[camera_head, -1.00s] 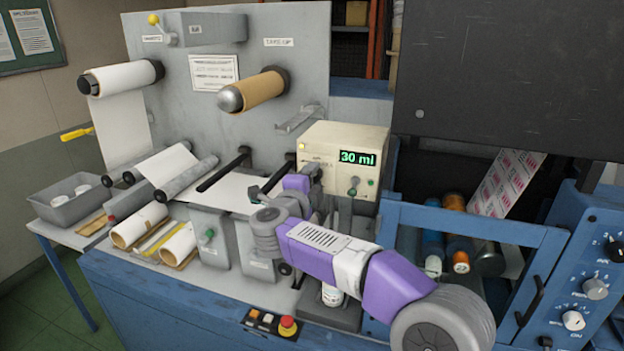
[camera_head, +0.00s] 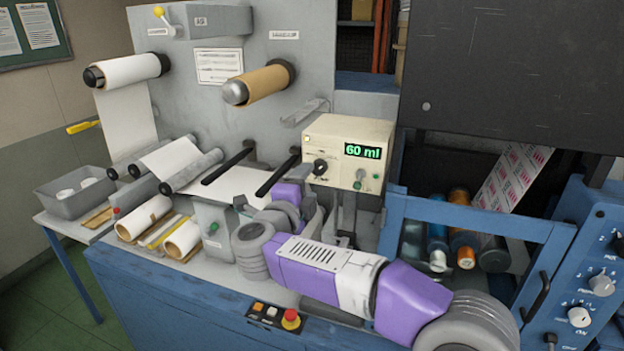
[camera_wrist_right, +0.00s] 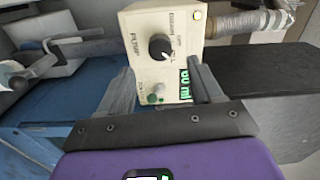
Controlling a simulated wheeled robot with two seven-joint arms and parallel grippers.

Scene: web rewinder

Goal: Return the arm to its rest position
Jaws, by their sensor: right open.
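My right arm (camera_head: 320,262) reaches in from the lower right across the front of the machine. My right gripper (camera_head: 308,192) is low beside the left side of the cream dosing box (camera_head: 338,134). In the right wrist view, the gripper (camera_wrist_right: 162,82) is open and its jaws hold nothing. The box (camera_wrist_right: 139,22) with its dark knob (camera_wrist_right: 160,47) lies beyond the fingertips. The knob also shows in the head view (camera_head: 320,167). The green display (camera_head: 363,151) reads 60 ml. My left gripper is not in view.
The brown take-up roll (camera_head: 262,84) sticks out above the box. Paper rolls (camera_head: 145,216) and a grey bin (camera_head: 75,190) are at left. A blue frame (camera_head: 480,222) stands at right. A button panel with a red stop button (camera_head: 291,317) lies on the front edge.

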